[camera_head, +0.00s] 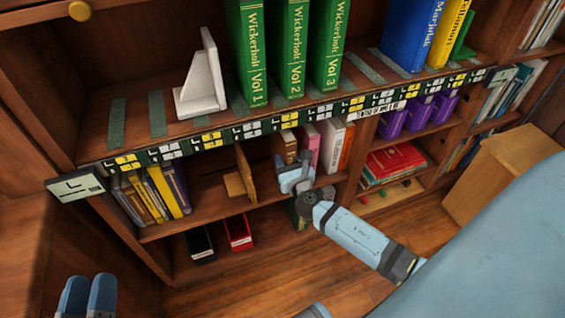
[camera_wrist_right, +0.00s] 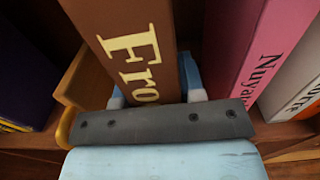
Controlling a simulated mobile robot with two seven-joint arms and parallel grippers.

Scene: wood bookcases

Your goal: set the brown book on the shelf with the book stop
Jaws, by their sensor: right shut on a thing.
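The brown book (camera_head: 284,146) stands on the middle shelf (camera_head: 215,208), between a wooden book stop (camera_head: 241,181) on its left and a pink book (camera_head: 309,146) on its right. My right gripper (camera_head: 297,180) is shut on its lower spine. In the right wrist view the brown book (camera_wrist_right: 128,38), lettered "Fro", is between my fingers (camera_wrist_right: 157,92), tilted in the picture. Whether its base touches the shelf is hidden. The book stop (camera_wrist_right: 82,80) shows behind it on the left. My left gripper (camera_head: 88,294) is at the bottom left, away from the shelves; its opening is unclear.
White and orange books stand right of the pink book (camera_wrist_right: 238,50). Dark and yellow books (camera_head: 152,193) lean at the shelf's left. Green volumes (camera_head: 288,48) and a white bookend (camera_head: 203,82) stand on the shelf above. Black and red bins (camera_head: 237,232) sit below.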

